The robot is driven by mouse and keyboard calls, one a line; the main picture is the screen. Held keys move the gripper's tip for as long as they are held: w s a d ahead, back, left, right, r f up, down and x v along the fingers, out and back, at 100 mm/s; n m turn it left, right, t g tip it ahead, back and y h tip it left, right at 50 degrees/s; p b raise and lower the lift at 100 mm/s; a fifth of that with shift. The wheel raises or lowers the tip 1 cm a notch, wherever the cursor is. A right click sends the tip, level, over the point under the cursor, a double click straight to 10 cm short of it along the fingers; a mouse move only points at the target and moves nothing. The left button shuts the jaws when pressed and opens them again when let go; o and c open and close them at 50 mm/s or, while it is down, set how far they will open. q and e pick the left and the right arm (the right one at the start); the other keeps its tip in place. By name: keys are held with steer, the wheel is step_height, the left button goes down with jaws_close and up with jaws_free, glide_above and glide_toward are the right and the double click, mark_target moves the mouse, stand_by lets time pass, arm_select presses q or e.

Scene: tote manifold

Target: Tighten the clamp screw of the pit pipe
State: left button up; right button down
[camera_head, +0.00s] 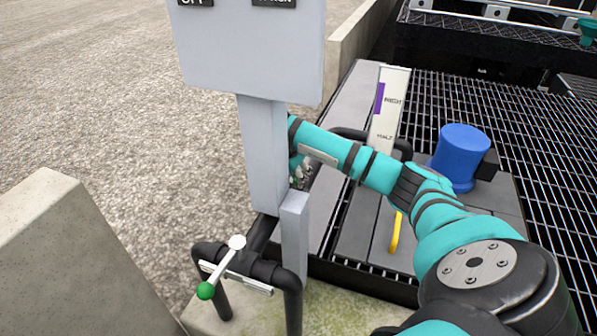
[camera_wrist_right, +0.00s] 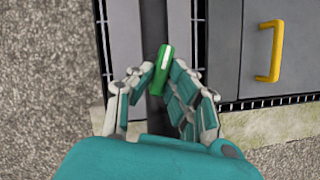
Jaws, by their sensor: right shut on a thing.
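My right gripper (camera_wrist_right: 162,72) is shut on a green knob (camera_wrist_right: 163,60), which stands between its fingertips above a dark pipe (camera_wrist_right: 155,24) in the right wrist view. In the head view my right gripper (camera_head: 301,176) is behind the grey post, which hides part of it. The knob and any clamp under it cannot be made out there. A nearer dark pipe (camera_head: 262,268) in the head view carries a clamp with a metal bar, a white ball (camera_head: 237,242) and a green ball (camera_head: 205,291). My left gripper is not in view.
A grey post (camera_head: 263,150) carries a grey panel (camera_head: 255,55) just left of my right arm. A marked white board (camera_head: 388,110), a blue cylinder (camera_head: 458,155) and a yellow handle (camera_head: 395,231) stand around the grey covers. Concrete blocks (camera_head: 75,265) edge the gravel at left.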

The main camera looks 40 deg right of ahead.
stand_by(0.3)
steer(key=c, duration=1.3)
jaws_free()
steer(key=v, duration=0.7)
steer(key=shift+w+a+r, duration=0.1)
steer(key=shift+r, duration=0.2)
